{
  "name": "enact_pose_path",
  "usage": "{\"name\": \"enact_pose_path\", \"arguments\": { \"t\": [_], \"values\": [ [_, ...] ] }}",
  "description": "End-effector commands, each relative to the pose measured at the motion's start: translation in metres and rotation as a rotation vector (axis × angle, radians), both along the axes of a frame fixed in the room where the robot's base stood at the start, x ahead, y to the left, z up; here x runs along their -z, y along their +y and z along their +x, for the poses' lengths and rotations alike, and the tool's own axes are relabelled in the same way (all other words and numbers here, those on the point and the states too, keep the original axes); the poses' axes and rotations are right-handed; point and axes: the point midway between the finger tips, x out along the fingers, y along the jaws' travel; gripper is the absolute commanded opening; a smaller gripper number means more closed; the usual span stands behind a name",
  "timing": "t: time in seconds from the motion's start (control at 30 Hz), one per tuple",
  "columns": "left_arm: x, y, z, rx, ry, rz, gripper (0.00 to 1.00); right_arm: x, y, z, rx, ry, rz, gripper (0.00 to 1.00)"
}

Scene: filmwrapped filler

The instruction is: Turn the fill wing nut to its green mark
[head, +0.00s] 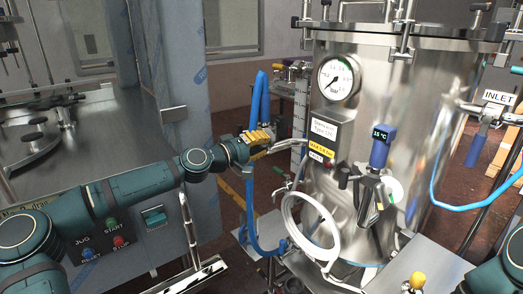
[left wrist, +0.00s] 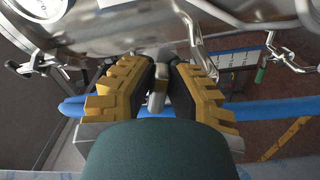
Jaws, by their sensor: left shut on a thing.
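My left gripper (head: 272,140) reaches in from the left with its yellow fingers beside the steel tank (head: 430,95). In the left wrist view its two fingers (left wrist: 160,88) are closed around a small grey metal part (left wrist: 157,101). Most of that part is hidden between the fingers, and I cannot tell for sure that it is the fill wing nut. A bent steel pipe (head: 290,145) runs from near the fingertips towards the tank. I cannot make out a green mark on the held part. My right gripper is not in view.
A pressure gauge (head: 338,77) and a label plate (head: 327,131) sit on the tank. A blue hose (head: 251,205) hangs below the gripper. A steel machine (head: 70,130) stands left.

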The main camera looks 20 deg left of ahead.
Motion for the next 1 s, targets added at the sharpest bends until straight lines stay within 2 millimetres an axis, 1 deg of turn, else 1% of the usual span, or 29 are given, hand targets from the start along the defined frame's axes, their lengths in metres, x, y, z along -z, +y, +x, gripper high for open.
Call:
{"name": "enact_pose_path", "arguments": {
  "t": [0.1, 0.5, 0.7, 1.0],
  "values": [
    [0.001, 0.0003, 0.0006, 0.0, -0.071, 0.088, 0.0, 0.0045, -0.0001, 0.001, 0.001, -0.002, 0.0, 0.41],
    [0.0032, 0.0028, 0.0024, -0.002, -0.29, 0.366, 0.0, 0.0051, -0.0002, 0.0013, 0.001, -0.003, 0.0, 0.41],
    [0.0043, 0.0039, 0.0033, -0.004, -0.367, 0.467, 0.0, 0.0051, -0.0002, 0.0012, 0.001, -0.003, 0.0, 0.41],
    [0.005, 0.0048, 0.004, -0.004, -0.43, 0.546, 0.0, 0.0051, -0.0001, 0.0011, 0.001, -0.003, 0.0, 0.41]
  ]
}}
